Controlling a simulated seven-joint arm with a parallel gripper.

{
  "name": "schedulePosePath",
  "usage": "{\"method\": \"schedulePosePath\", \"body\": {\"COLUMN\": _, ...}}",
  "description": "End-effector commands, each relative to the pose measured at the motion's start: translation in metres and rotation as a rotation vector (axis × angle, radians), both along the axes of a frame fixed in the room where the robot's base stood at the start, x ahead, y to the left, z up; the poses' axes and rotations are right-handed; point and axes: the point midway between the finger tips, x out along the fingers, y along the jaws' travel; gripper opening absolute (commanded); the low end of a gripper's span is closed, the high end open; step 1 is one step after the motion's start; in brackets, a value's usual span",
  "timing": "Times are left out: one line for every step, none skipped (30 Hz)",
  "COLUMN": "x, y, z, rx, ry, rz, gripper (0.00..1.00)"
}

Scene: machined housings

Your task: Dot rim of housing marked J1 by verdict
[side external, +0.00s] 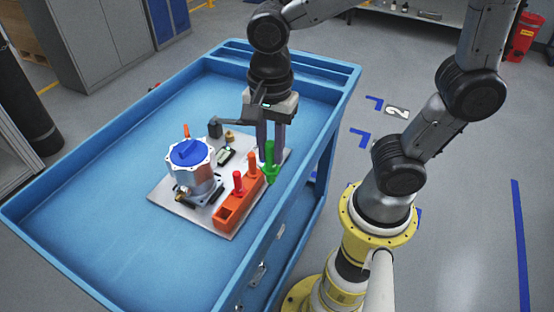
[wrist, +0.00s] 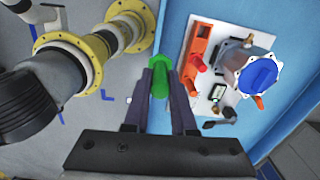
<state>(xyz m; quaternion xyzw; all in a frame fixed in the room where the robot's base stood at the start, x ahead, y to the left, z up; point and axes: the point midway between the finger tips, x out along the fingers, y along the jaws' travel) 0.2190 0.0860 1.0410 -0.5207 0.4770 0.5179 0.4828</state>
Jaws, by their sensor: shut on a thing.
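My gripper (side external: 270,152) is shut on a green marker (side external: 270,165), which is roughly upright at the right edge of the metal plate. In the wrist view the green marker (wrist: 160,80) sits between the two fingertips (wrist: 160,72). A silver round housing (side external: 194,178) with a blue top (side external: 188,152) stands on the plate, left of my gripper. It also shows in the wrist view, its blue top (wrist: 258,76) at the right. I cannot read a J1 mark. An orange rack (side external: 227,213) holds a red marker (side external: 238,181) and an orange marker (side external: 252,163).
The metal plate (side external: 165,197) lies in a blue cart tray (side external: 95,200) with raised walls. The tray's left side is clear.

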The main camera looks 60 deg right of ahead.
Motion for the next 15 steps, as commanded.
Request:
{"method": "schedulePosePath", "body": {"x": 0.017, "y": 0.003, "z": 0.01, "rx": 0.002, "ry": -0.007, "rz": 0.007, "gripper": 0.0}}
{"method": "schedulePosePath", "body": {"x": 0.027, "y": 0.004, "z": 0.016, "rx": 0.003, "ry": -0.009, "rz": 0.011, "gripper": 0.0}}
{"method": "schedulePosePath", "body": {"x": 0.042, "y": 0.006, "z": 0.023, "rx": 0.003, "ry": -0.012, "rz": 0.015, "gripper": 0.0}}
{"method": "schedulePosePath", "body": {"x": 0.053, "y": 0.006, "z": 0.028, "rx": 0.004, "ry": -0.014, "rz": 0.017, "gripper": 0.0}}
{"method": "schedulePosePath", "body": {"x": 0.064, "y": 0.006, "z": 0.033, "rx": 0.004, "ry": -0.016, "rz": 0.017, "gripper": 0.0}}
{"method": "schedulePosePath", "body": {"x": 0.079, "y": 0.006, "z": 0.039, "rx": 0.004, "ry": -0.018, "rz": 0.017, "gripper": 0.0}}
{"method": "schedulePosePath", "body": {"x": 0.089, "y": 0.005, "z": 0.042, "rx": 0.003, "ry": -0.018, "rz": 0.014, "gripper": 0.0}}
{"method": "schedulePosePath", "body": {"x": 0.1, "y": 0.004, "z": 0.045, "rx": 0.003, "ry": -0.019, "rz": 0.012, "gripper": 0.0}}
{"method": "schedulePosePath", "body": {"x": 0.114, "y": 0.002, "z": 0.048, "rx": 0.003, "ry": -0.019, "rz": 0.007, "gripper": 0.0}}
{"method": "schedulePosePath", "body": {"x": 0.124, "y": 0.0, "z": 0.05, "rx": 0.002, "ry": -0.019, "rz": 0.002, "gripper": 0.0}}
{"method": "schedulePosePath", "body": {"x": 0.134, "y": -0.002, "z": 0.052, "rx": 0.003, "ry": -0.019, "rz": -0.005, "gripper": 0.0}}
{"method": "schedulePosePath", "body": {"x": 0.145, "y": -0.004, "z": 0.052, "rx": 0.003, "ry": -0.018, "rz": -0.013, "gripper": 0.0}}
{"method": "schedulePosePath", "body": {"x": 0.153, "y": -0.007, "z": 0.053, "rx": 0.002, "ry": -0.019, "rz": -0.02, "gripper": 0.0}}
{"method": "schedulePosePath", "body": {"x": 0.159, "y": -0.009, "z": 0.052, "rx": 0.002, "ry": -0.018, "rz": -0.028, "gripper": 0.0}}
{"method": "schedulePosePath", "body": {"x": 0.167, "y": -0.012, "z": 0.05, "rx": 0.002, "ry": -0.017, "rz": -0.039, "gripper": 0.0}}
